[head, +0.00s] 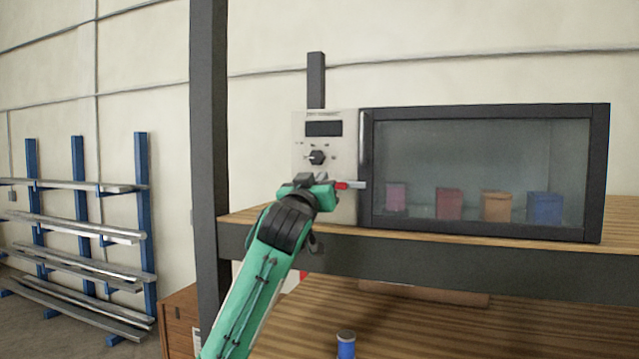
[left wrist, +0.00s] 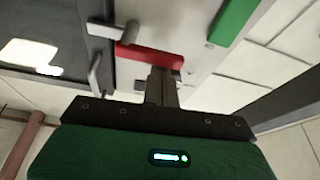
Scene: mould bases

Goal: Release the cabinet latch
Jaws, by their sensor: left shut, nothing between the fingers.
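The cabinet (head: 485,112) has a dark frame and a glass door. Its pale control panel (head: 345,130) is on the left, with a dark display and a black knob. A latch (head: 356,185) with a red part and a pale metal end sticks out low on the panel by the door edge. In the left wrist view the red part (left wrist: 148,56) lies just beyond my left gripper (left wrist: 163,74), which is shut and empty. In the head view my left gripper (head: 318,186) is in front of the lower panel, left of the latch. Contact cannot be told.
Several coloured containers, such as a blue one (head: 544,208), stand behind the glass. The cabinet sits on a wooden shelf (head: 480,240) beside a dark upright post (head: 209,150). A blue spool-like object (head: 346,346) stands on the lower wooden surface. A rack (head: 80,220) stands at left.

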